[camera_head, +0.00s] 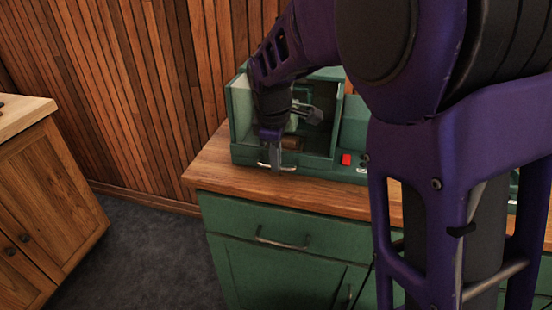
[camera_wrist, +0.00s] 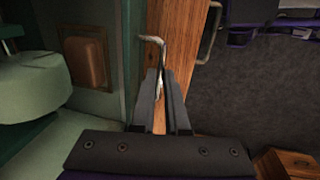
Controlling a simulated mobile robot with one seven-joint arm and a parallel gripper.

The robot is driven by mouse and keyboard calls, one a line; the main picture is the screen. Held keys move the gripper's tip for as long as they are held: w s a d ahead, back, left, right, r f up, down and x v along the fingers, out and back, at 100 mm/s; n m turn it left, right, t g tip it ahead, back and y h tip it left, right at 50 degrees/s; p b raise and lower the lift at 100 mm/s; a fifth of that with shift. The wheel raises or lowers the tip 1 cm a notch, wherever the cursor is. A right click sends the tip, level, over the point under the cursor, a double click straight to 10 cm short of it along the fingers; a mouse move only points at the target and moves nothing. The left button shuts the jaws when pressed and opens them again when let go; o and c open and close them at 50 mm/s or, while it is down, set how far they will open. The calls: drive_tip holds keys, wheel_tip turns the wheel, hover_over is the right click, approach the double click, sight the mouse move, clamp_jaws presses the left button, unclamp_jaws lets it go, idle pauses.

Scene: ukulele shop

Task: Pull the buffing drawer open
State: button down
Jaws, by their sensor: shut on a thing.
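A green bench unit (camera_head: 240,110) stands on the wooden counter. The buffing drawer (camera_head: 312,167) appears to be its low green front, carrying a thin silver bar handle (camera_head: 262,165). My gripper (camera_head: 271,150) points down at this front and is shut on the handle. In the wrist view my gripper's two dark fingers (camera_wrist: 161,78) close around the silver handle (camera_wrist: 151,39), whose bent end sticks out beyond the fingertips. The arm and gripper hide part of the front, and I cannot tell whether the drawer stands out from the unit.
The wooden counter (camera_head: 215,165) has a narrow bare strip before the unit. Below it, a green cabinet drawer has its own handle (camera_head: 283,240). A red button (camera_head: 346,159) sits right of the gripper. A brown block (camera_wrist: 85,60) lies inside the unit. Grey floor is clear at left.

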drive_tip(key=s+a, duration=0.2)
drive_tip(key=s, duration=0.9)
drive_tip(key=shift+s+a, duration=0.2)
drive_tip(key=shift+s, duration=0.2)
drive_tip(key=c, duration=0.9)
unclamp_jaws()
drive_tip(key=shift+r, duration=0.1)
